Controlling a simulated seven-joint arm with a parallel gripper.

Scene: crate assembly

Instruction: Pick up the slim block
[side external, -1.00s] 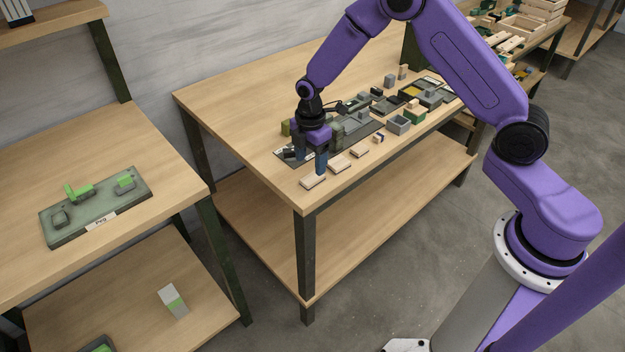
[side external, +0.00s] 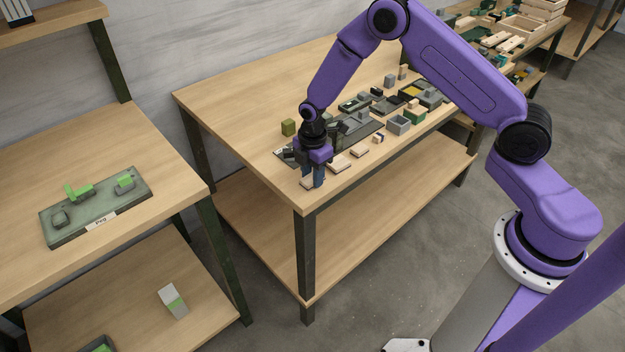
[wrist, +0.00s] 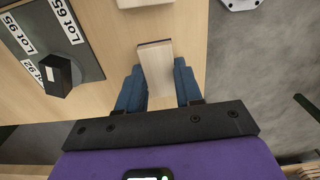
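The slim block (wrist: 155,63) is a flat, light-wood piece with a darker strip at its far end. It lies between the two blue fingers of my gripper (wrist: 158,66) in the wrist view. In the side view my gripper (side external: 312,185) is low at the table's near corner. Its fingers hide most of the block (side external: 305,185). The fingers are spread to about the block's width. I cannot tell whether they touch its sides or leave a small gap.
Another light-wood block (side external: 339,164) lies just beyond my gripper. A dark board (wrist: 50,40) with lot labels and a black piece (wrist: 58,75) is beside the fingers. The table (side external: 240,120) is clear at left; its edge is close to the gripper.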

